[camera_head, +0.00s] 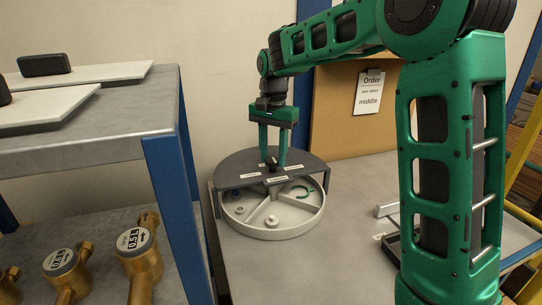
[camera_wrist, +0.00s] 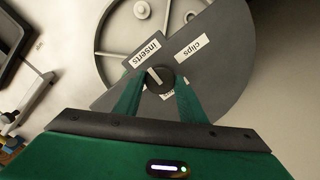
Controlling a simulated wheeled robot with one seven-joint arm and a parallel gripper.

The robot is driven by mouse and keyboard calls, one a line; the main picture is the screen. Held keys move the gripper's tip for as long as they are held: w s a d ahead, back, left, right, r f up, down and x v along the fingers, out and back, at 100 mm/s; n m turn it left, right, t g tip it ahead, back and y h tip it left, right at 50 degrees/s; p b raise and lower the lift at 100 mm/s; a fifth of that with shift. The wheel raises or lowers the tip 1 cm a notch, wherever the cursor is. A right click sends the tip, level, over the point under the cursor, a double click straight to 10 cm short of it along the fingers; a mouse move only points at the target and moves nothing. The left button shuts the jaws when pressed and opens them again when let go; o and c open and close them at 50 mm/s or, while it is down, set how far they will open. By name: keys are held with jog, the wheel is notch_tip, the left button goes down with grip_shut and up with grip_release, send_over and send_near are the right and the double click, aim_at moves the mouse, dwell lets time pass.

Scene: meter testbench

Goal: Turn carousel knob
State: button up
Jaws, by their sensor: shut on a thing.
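The carousel (camera_head: 268,226) is a round light tray with divided compartments on the grey table, partly covered by a dark grey lid with white labels. Its open part faces the front in the head view and holds small parts. The dark round knob (camera_wrist: 160,79) with a pale line stands at the lid's middle. My gripper (camera_head: 272,164) reaches down from above, and its two green fingers are shut on the knob, one on either side. In the wrist view, the labels "inserts" (camera_wrist: 147,53) and "clips" (camera_wrist: 195,47) read clearly; a third is partly hidden by the fingers.
A metal shelf (camera_head: 110,145) with blue posts stands at the left, with brass meters (camera_head: 140,262) on its lower level. A brown board (camera_head: 340,115) with an order sheet reading "middle" (camera_head: 369,92) stands behind. A dark tray (camera_head: 395,245) lies right of the carousel.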

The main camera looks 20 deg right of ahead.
aim_at(273, 158)
dwell(0.3)
jog(key=o, duration=1)
notch_tip(273, 158, up, 11)
jog(key=shift+w+f, duration=0.1)
